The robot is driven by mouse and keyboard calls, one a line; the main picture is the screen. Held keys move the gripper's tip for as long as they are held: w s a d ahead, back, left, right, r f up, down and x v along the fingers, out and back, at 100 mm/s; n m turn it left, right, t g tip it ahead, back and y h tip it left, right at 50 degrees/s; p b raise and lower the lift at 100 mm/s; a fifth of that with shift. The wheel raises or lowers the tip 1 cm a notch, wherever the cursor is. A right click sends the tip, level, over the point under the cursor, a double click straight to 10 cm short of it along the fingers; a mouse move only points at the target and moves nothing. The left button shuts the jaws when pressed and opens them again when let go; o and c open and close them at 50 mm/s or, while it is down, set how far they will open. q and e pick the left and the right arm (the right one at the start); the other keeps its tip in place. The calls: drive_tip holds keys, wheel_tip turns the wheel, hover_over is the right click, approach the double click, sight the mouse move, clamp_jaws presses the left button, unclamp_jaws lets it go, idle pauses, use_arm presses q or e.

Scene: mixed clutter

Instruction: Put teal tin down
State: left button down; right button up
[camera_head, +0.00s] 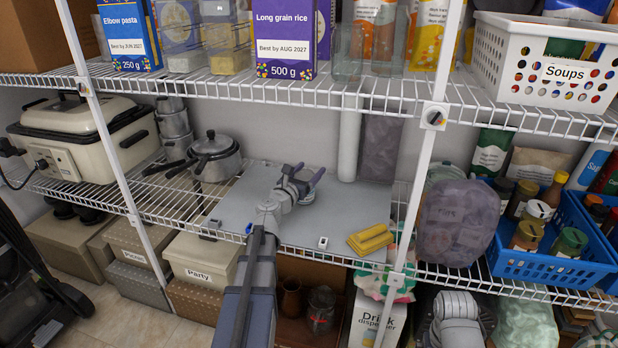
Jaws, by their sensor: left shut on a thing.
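My left gripper (303,178) reaches from below over the grey mat (345,212) on the middle wire shelf. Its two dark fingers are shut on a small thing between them. That thing is almost wholly hidden by the gripper, so its teal colour and tin shape do not show clearly. I cannot tell whether it touches the mat. My right gripper is not in view; pale grey links of my own show at the bottom right.
Pots (212,158) and a cream roaster (85,130) stand to the left. A purple wrapped bundle (455,222) and a blue basket (548,262) stand to the right. The mat's middle is mostly clear.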

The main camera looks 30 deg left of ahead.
use_arm(q)
drive_tip(key=shift+r, duration=0.1)
drive_tip(key=shift+c, duration=1.8)
unclamp_jaws()
drive_tip(key=shift+f, duration=0.2)
drive_tip(key=o, duration=0.4)
drive_tip(key=shift+c, duration=0.2)
drive_tip(key=shift+r, duration=0.15)
